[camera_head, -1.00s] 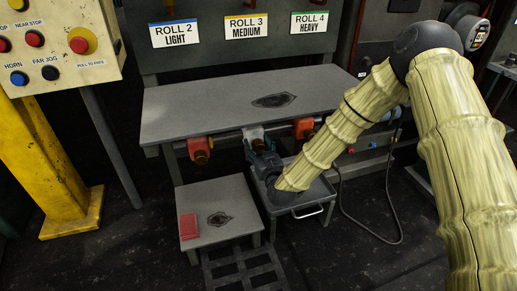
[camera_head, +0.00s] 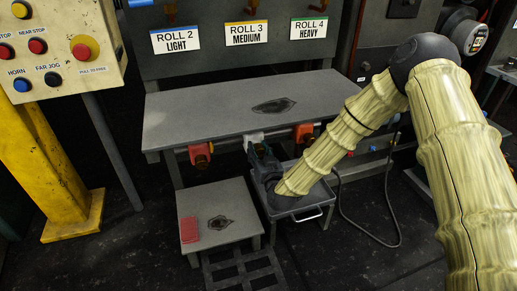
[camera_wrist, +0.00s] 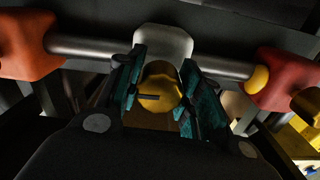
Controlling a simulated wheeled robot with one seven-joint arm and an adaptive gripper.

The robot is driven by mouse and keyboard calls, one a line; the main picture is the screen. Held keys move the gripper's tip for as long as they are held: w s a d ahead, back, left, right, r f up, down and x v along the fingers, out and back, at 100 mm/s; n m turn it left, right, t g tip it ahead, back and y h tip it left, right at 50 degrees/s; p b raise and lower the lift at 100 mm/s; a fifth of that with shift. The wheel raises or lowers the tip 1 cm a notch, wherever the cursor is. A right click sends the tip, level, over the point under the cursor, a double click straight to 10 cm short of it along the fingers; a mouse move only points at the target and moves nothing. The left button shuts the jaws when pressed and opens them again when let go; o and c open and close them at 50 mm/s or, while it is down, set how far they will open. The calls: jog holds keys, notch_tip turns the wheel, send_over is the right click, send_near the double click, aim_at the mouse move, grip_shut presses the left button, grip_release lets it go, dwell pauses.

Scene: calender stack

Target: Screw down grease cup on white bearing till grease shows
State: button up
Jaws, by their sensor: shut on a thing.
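The white bearing (camera_head: 255,136) hangs under the front edge of the grey table, between an orange-red one on either side. In the wrist view the white bearing (camera_wrist: 165,42) sits on a grey shaft. The brass grease cup (camera_wrist: 158,88) is below it, with a dark slot across its face. My gripper (camera_wrist: 161,92) has its teal-lined fingers on both sides of the cup and is shut on it. In the head view my gripper (camera_head: 263,153) reaches up below the white bearing and hides the cup. I cannot see any grease showing.
Other bearings are close on each side, at left (camera_head: 201,156) and right (camera_head: 303,132). A grey tray (camera_head: 312,204) with a handle stands under my wrist. A low stand (camera_head: 235,190) carries a red block (camera_head: 189,229). The table (camera_head: 210,115) is overhead of my gripper.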

jog(key=shift+r+m+p, duration=0.15)
jog(key=shift+m+p, duration=0.85)
jog(key=shift+m, duration=0.2)
jog(key=shift+m+p, duration=1.1)
jog(key=shift+m, duration=0.8)
jog(key=shift+f, duration=0.2)
jog(key=o, duration=1)
jog(key=shift+o, duration=0.2)
jog(key=v, duration=1.2)
jog(key=shift+s, duration=0.1)
